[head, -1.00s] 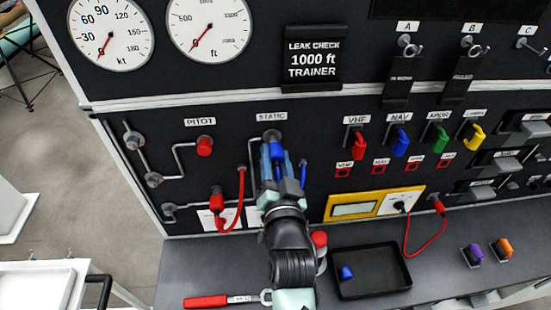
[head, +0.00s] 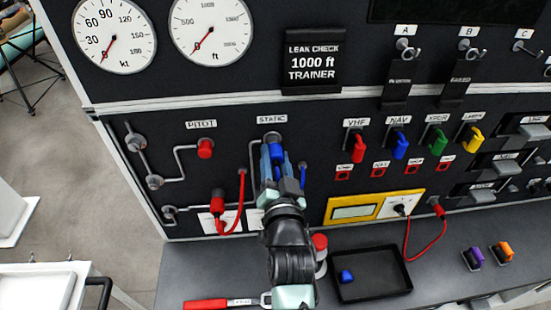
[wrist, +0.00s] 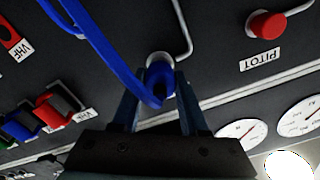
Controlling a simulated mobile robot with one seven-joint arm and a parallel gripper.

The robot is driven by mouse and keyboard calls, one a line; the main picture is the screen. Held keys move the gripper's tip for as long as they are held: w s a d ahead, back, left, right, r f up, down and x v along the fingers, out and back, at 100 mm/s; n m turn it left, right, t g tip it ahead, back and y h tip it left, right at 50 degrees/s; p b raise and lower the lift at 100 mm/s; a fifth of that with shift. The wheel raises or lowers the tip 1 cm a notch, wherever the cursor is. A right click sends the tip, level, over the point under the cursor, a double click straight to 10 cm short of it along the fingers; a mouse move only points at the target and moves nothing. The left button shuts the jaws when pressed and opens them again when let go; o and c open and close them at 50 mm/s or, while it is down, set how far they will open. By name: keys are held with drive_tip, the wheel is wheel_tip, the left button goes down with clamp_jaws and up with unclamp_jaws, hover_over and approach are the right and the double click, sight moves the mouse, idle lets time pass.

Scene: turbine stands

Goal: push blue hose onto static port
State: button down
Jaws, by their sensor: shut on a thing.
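The blue hose end (head: 277,153) is held between the fingers of my gripper (head: 274,165), just below the STATIC label in the head view. In the wrist view my gripper (wrist: 160,110) is shut on the blue hose (wrist: 108,55), whose loop runs up and left. The static port (head: 272,137) is a grey fitting directly behind the hose end. In the wrist view the port (wrist: 160,60) shows as a pale ring against the hose end. The hose end meets or overlaps the port; how deep it sits I cannot tell.
The red-capped pitot port (head: 205,148) is left of my gripper. A red hose (head: 237,205) hangs below it. A black tray (head: 372,271) with a small blue cap and a red-handled wrench (head: 206,303) lie on the bench.

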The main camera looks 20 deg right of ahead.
sight(275, 161)
drive_tip(key=shift+w+r, duration=0.1)
drive_tip(key=shift+r, duration=0.3)
drive_tip(key=c, duration=0.8)
unclamp_jaws()
drive_tip(key=o, duration=0.4)
drive_tip(key=shift+w+d+f, duration=0.15)
drive_tip(key=shift+w+f, duration=0.25)
drive_tip(key=shift+w, duration=0.05)
drive_tip(key=shift+o, duration=0.7)
drive_tip(key=shift+s+r, duration=0.1)
drive_tip(key=shift+s, duration=0.15)
drive_tip(key=shift+o, duration=0.3)
drive_tip(key=shift+w, duration=0.1)
drive_tip(key=shift+p+v, duration=0.45)
drive_tip(key=shift+v, duration=3.15)
